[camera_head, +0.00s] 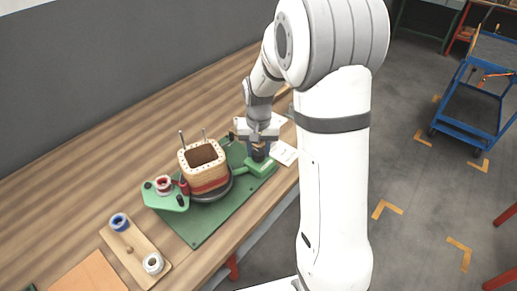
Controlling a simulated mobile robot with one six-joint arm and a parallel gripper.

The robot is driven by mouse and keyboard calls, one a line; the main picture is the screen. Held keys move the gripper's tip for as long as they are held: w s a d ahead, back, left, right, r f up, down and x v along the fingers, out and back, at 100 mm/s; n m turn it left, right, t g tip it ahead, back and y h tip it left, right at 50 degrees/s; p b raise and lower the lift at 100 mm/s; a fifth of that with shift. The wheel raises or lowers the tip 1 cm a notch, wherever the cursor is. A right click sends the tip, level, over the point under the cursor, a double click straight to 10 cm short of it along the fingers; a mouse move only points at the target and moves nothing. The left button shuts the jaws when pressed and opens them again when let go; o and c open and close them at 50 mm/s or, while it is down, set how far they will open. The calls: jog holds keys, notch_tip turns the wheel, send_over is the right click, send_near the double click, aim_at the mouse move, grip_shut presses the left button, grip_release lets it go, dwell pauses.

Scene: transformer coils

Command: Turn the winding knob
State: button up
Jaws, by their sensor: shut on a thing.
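The winding fixture stands on a green mat (203,236) on the wooden bench. Its square coil former (205,176), tan above with a red winding below, sits on a dark round turntable (213,192). A green gearbox-like block (262,167) is joined to its right side, with the dark winding knob (258,154) on top. My gripper (257,142) points down over this block and is shut on the knob. The fingers largely hide the knob, so its turn angle cannot be told.
A green bracket with a red spool (163,184) stands left of the former. A wooden tray (130,250) holds blue and white spools. White papers (284,152) lie right of the block. A blue cart (478,100) stands on the floor far right.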

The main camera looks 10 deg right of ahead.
aim_at(259, 152)
dwell(0.4)
jog(key=o, duration=1)
notch_tip(259, 152, up, 7)
jog(key=shift+r, duration=0.4)
jog(key=shift+s, duration=0.1)
jog(key=s+r+n+t, duration=0.1)
jog(key=s, duration=0.6)
jog(key=s+r+n, duration=0.1)
jog(key=s+r, duration=0.1)
jog(key=s, duration=0.5)
jog(key=s+r+n+t, duration=0.1)
jog(key=s+r, duration=0.1)
jog(key=s, duration=0.5)
jog(key=shift+s+d+t, duration=0.1)
jog(key=shift+t, duration=0.2)
